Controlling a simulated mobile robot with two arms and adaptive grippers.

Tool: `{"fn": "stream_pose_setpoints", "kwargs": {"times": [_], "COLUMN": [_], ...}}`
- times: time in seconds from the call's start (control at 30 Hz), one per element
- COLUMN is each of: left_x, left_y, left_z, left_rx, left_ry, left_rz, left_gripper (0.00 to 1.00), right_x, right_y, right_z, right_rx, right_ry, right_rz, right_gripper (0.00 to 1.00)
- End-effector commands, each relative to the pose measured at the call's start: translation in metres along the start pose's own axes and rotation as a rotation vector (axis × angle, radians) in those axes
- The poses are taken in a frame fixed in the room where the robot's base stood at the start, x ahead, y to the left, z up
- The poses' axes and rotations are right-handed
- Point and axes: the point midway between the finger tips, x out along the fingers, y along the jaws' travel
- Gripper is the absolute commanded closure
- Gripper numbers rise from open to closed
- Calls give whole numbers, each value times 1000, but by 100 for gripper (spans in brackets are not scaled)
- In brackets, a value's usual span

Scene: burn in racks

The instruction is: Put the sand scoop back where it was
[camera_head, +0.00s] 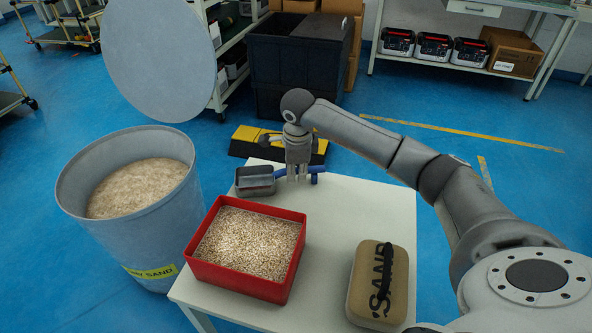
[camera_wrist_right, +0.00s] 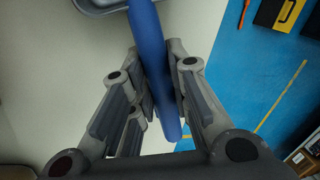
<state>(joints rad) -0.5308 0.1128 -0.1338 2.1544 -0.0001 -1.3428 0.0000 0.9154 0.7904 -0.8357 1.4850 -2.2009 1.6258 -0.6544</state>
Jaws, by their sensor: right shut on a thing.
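The sand scoop has a grey metal pan (camera_head: 255,180) and a blue handle (camera_head: 314,170). It is at the back left corner of the white table (camera_head: 345,205). My right gripper (camera_head: 297,178) points down and is shut on the blue handle, which also shows between the fingers in the right wrist view (camera_wrist_right: 155,60). Part of the pan (camera_wrist_right: 100,4) shows at the top of that view. I cannot tell whether the scoop touches the table. My left gripper is not in view.
A red bin (camera_head: 235,276) of grainy material stands on the table in front of the scoop. A tan SAND case (camera_head: 358,282) lies at the front right. A grey sand drum (camera_head: 85,235) stands left of the table. The table's middle is clear.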

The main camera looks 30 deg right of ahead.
Motion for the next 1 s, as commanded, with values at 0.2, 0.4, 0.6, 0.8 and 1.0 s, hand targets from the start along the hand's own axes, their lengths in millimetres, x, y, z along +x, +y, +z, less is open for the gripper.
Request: {"fn": "stream_pose_setpoints", "kwargs": {"times": [0.2, 0.4, 0.6, 0.8, 1.0], "left_x": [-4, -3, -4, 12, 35], "left_y": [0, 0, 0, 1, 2], "left_z": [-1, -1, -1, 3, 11], "left_rx": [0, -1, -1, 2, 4], "left_ry": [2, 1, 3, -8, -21], "left_rz": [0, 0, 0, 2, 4], "left_gripper": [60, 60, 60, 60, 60], "right_x": [2, 1, 0, -24, -70], "right_y": [0, 0, 0, -1, -2], "right_z": [0, 0, 0, 0, 0], "right_rx": [0, 0, 0, -2, -1], "right_ry": [0, 0, 0, -2, -2], "right_rz": [0, 0, 0, -3, -4], "right_gripper": [67, 61, 61, 61, 61]}}
